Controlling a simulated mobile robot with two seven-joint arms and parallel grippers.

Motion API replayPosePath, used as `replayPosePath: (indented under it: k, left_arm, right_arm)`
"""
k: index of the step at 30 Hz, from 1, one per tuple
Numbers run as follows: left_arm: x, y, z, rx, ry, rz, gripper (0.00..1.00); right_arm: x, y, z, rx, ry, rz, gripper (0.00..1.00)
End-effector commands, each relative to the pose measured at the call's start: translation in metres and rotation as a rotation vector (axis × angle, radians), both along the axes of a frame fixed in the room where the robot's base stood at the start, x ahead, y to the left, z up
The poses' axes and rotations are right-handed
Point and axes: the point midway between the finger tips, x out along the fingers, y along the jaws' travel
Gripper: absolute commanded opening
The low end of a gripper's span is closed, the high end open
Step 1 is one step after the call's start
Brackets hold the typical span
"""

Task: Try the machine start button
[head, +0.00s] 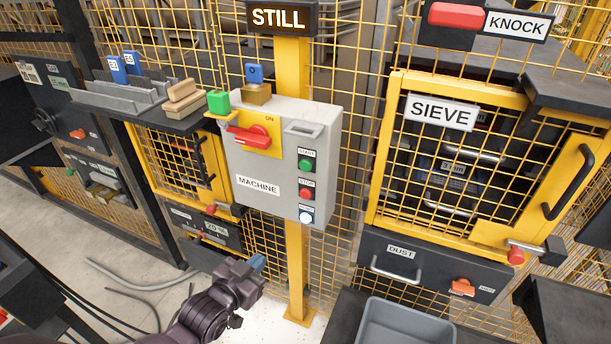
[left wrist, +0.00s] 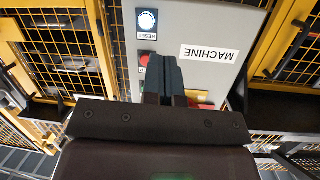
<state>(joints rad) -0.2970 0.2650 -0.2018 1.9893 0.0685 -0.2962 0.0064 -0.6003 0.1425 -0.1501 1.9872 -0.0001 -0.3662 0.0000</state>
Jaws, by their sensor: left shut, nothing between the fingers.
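The grey machine control box (head: 285,160) hangs on a yellow post. Its green start button (head: 306,165) is at the upper right of the panel, above the red stop button (head: 306,192) and a lit white reset button (head: 307,216). My left gripper (head: 257,262) is below the box, shut and empty, apart from the panel. In the left wrist view the panel appears upside down, with the reset button (left wrist: 147,20) lit and the stop button (left wrist: 144,60) partly beside my shut fingers (left wrist: 165,62). The start button cannot be made out there. My right gripper is out of view.
A red rotary switch (head: 250,136) on a yellow plate is left of the buttons. The sieve cage (head: 395,150) stands right; a grey bin (head: 405,325) is below.

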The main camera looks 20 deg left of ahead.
Motion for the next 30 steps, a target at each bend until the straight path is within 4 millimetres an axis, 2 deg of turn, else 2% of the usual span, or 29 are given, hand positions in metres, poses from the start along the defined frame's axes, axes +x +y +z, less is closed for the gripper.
replayPosePath:
  k: [1, 6, 10, 15, 19, 24, 30]
  left_arm:
    - [0.015, -0.008, 0.005, -0.019, -0.057, -0.036, 0.00]
    - [0.052, -0.033, 0.048, -0.140, -0.274, -0.154, 0.00]
    - [0.064, -0.048, 0.083, -0.275, -0.438, -0.238, 0.00]
    - [0.061, -0.053, 0.121, -0.462, -0.606, -0.306, 0.00]
    - [0.050, -0.047, 0.140, -0.590, -0.699, -0.321, 0.00]
    - [0.042, -0.039, 0.154, -0.692, -0.780, -0.324, 0.00]
    - [0.039, -0.037, 0.158, -0.725, -0.809, -0.330, 0.00]
  right_arm:
    - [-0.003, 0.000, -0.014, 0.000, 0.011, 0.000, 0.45]
    - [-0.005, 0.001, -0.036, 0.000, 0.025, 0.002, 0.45]
    - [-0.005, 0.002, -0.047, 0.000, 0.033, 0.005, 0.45]
    - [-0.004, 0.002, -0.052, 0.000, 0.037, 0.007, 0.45]
    - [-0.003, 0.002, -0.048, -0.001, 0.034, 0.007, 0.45]
    - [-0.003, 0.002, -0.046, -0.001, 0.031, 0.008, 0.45]
    - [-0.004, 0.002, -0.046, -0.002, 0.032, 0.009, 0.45]
